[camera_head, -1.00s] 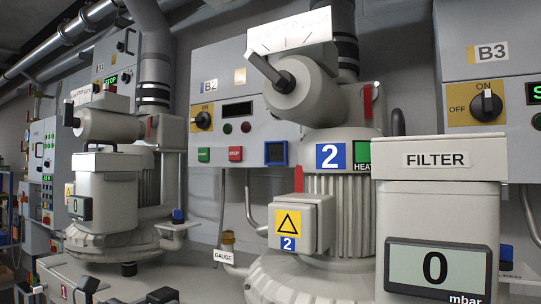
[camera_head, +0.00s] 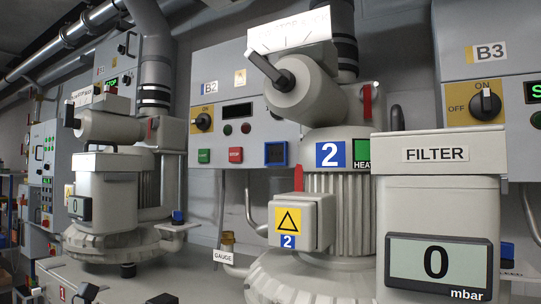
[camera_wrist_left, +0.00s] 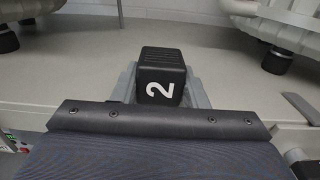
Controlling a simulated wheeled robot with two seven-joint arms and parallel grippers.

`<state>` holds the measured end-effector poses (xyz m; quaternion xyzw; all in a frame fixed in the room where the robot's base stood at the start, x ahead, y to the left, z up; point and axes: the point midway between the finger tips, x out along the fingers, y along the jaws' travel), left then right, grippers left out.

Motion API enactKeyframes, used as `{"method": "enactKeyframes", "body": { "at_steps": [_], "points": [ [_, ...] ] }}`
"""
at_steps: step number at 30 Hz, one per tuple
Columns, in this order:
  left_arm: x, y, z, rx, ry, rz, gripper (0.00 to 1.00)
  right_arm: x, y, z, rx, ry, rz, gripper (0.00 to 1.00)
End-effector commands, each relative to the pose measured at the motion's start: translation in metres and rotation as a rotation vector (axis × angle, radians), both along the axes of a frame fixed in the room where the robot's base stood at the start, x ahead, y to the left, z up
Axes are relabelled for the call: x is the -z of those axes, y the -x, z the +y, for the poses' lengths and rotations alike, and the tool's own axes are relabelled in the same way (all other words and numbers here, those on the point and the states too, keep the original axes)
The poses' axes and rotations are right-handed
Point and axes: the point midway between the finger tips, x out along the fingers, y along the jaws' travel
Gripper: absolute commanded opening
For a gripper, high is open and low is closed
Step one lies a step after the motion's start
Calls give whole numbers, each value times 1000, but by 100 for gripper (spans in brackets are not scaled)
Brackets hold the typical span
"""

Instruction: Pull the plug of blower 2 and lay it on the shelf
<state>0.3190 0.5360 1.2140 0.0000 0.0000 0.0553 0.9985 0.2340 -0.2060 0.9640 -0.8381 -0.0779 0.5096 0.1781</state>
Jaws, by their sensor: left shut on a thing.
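A black plug with a white 2 on it (camera_wrist_left: 163,75) shows upright in the picture of the left wrist view. The grey fingers of my left gripper (camera_wrist_left: 162,95) lie on both sides of it and are shut on it. Whether it still sits in a socket is hidden. Blower 2 (camera_head: 338,215), pale grey with a blue 2 sign, stands in the middle of the head view. Its display and panel B2 are behind it. My right gripper is not in view. I cannot make out the shelf for certain.
A filter box (camera_head: 440,190) with a display reading 0 mbar stands close at the right. Another blower (camera_head: 105,185) stands at the left. Panel B2 (camera_head: 222,80) and panel B3 (camera_head: 487,30) are behind. A black part (camera_head: 163,299) is cut off at the bottom edge.

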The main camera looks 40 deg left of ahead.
Motion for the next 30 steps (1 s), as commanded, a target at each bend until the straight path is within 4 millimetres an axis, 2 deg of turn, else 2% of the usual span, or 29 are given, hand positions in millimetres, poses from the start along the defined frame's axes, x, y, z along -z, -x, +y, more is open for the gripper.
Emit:
{"method": "enactKeyframes", "body": {
  "at_steps": [5, 6, 11, 21, 23, 30],
  "points": [
    [0, 0, 0, 0, 0, -1, 7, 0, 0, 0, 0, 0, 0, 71],
    [0, 0, 0, 0, 0, -1, 42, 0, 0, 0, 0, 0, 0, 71],
    [0, 0, 0, 0, 0, 0, 63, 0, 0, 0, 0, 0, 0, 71],
    [0, 4, 0, -1, 0, 0, 65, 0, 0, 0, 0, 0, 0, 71],
    [-1, 10, 0, -2, 0, -1, 65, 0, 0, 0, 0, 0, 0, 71],
    [-1, 51, -5, -4, 0, -3, 65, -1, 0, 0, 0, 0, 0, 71]
  ]
}}
